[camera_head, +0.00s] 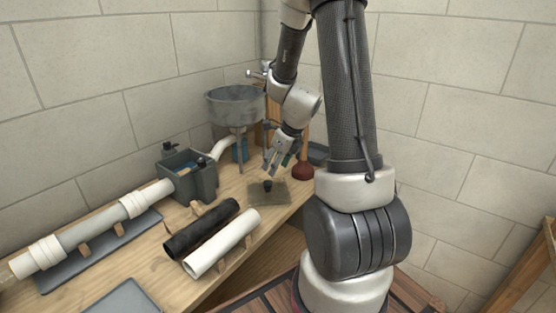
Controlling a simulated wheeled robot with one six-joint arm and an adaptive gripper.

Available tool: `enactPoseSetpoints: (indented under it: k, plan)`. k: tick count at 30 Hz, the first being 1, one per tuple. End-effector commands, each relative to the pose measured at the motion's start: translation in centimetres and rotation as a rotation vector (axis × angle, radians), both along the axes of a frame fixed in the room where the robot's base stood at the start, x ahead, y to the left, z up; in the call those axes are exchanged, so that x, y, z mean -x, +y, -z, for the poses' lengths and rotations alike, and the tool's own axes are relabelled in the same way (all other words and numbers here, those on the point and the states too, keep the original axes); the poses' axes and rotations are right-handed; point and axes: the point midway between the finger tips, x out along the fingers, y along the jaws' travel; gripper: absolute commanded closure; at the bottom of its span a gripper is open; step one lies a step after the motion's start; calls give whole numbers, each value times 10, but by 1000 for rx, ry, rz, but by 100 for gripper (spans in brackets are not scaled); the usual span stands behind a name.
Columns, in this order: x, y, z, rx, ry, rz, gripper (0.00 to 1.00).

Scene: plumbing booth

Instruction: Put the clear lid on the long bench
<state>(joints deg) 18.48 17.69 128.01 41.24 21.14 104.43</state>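The clear lid (258,196) is a see-through square plate with a small black knob on top. It looks flat on the long bench (160,257), near the bench's right edge. My gripper (273,174) points down just above the knob. Its fingers look spread, and a small gap seems to separate them from the knob. Nothing shows between the fingers.
A grey basin on legs (237,106) stands behind the lid. A grey tank (187,173) with a white pipe (90,231) is to the left. A black tube (201,229) and a white tube (222,243) lie in front. A red plunger (302,171) stands to the right.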

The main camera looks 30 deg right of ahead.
Motion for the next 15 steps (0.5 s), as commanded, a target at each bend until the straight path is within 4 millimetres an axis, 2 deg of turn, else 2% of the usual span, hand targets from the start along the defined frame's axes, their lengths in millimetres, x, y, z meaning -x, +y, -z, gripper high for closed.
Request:
enactPoseSetpoints:
  k: [5, 8, 11, 14, 15]
  plan:
    - [7, -1, -19, 5, -4, -14, 48]
    - [13, 7, -38, 45, -26, -136, 48]
    - [28, 26, -73, 145, -76, -427, 48]
    - [56, 49, -116, 305, -142, -850, 48]
    - [71, 57, -132, 377, -167, -1032, 48]
